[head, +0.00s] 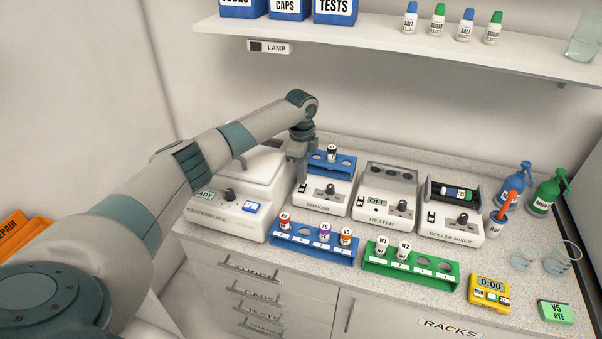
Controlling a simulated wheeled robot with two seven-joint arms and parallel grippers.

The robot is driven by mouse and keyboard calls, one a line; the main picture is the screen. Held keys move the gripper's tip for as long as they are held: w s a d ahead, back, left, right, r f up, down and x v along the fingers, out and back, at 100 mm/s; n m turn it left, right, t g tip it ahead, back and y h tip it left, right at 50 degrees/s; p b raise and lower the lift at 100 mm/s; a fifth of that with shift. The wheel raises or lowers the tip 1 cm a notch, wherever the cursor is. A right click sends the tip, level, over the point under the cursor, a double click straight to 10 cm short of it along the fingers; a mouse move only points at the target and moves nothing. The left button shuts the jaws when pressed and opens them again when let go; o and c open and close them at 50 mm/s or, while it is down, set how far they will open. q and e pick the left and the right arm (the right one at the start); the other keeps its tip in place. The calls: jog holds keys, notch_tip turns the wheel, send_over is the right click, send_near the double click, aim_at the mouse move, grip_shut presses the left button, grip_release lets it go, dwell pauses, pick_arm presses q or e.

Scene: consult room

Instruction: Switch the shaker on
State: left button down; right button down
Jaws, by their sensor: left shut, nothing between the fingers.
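The shaker (318,208) is a white box on the counter with its name on the front. It has a small black switch (302,188) at the left of its panel and a dark knob (330,190) at the right. A blue tube holder on its top (345,163) carries one black-capped tube (331,153). My left gripper (299,178) is shut and empty, pointing down just above the switch at the shaker's left side. I cannot tell whether it touches the switch, or which way the switch is set. My right gripper is not in view.
The centrifuge (225,225) stands close on the left, the heater (378,212) and roller mixer (450,228) on the right. A blue rack (300,248) and green rack (405,274) hold tubes in front. A shelf (370,40) hangs above.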

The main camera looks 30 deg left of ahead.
pick_arm(q)
jog(key=shift+s+r+p, duration=0.15)
jog(key=shift+r+p, duration=0.5)
jog(key=shift+r, duration=0.15)
notch_tip(320, 180, up, 10)
jog(key=s+b, duration=0.1)
jog(key=b, duration=0.3)
jog(key=shift+s+d+f+b, duration=0.2)
jog(key=shift+s+d+b, duration=0.1)
jog(key=shift+s, duration=0.1)
